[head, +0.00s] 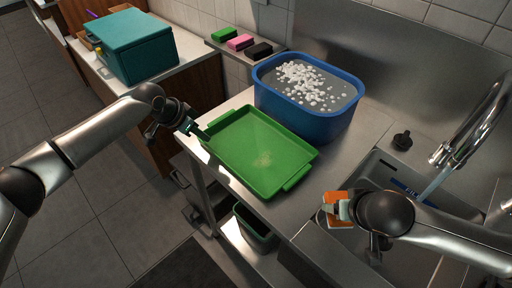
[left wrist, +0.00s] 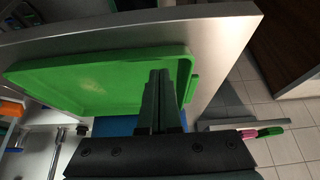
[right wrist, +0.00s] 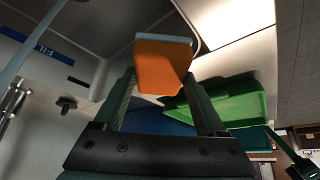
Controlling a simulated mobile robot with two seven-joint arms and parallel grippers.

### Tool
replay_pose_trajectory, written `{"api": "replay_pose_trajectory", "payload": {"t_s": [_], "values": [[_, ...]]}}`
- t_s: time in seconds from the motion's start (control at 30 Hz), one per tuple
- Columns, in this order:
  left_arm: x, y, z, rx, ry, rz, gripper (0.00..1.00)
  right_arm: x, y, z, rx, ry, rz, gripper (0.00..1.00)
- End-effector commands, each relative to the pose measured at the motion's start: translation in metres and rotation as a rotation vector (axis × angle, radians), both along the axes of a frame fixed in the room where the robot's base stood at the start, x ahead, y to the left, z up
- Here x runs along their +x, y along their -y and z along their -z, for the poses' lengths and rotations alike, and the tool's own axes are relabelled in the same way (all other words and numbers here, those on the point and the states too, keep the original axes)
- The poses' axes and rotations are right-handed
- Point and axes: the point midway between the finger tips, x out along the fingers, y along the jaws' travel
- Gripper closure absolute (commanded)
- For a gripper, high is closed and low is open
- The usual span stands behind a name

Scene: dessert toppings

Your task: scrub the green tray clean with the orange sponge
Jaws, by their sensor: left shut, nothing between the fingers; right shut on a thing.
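The green tray (head: 240,135) lies on the steel counter beside the blue tub. A pale smudge (head: 263,160) shows on its floor, right of the middle. My left gripper (head: 203,135) is shut and empty at the tray's left rim; in the left wrist view its fingers (left wrist: 160,75) overlap the tray (left wrist: 90,85). Whether they touch it I cannot tell. My right gripper (head: 343,210) is shut on the orange sponge (head: 333,221), by the sink's left edge, apart from the tray. In the right wrist view the sponge (right wrist: 163,65) sits between the fingers, with a pale layer along one side.
The blue tub (head: 300,122) holds water and white foam. The tap (head: 470,120) runs into the sink (head: 365,172). Green, pink and black sponges (head: 240,42) lie on a ledge behind. A teal box (head: 135,48) stands at back left. A dark bin (head: 255,230) sits below the counter.

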Motion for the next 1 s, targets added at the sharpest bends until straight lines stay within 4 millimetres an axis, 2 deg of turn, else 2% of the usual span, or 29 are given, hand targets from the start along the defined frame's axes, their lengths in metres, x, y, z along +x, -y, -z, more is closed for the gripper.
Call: {"api": "replay_pose_trajectory", "payload": {"t_s": [0.73,1.0], "values": [[0.0,0.0,0.013,-0.001,-0.001,0.0,1.0,0.0,0.0,0.005,0.0,0.0,0.0,0.71],[0.0,0.0,-0.003,-0.001,-0.001,0.0,1.0,0.0,0.0,-0.006,0.0,0.0,0.0,0.71]]}}
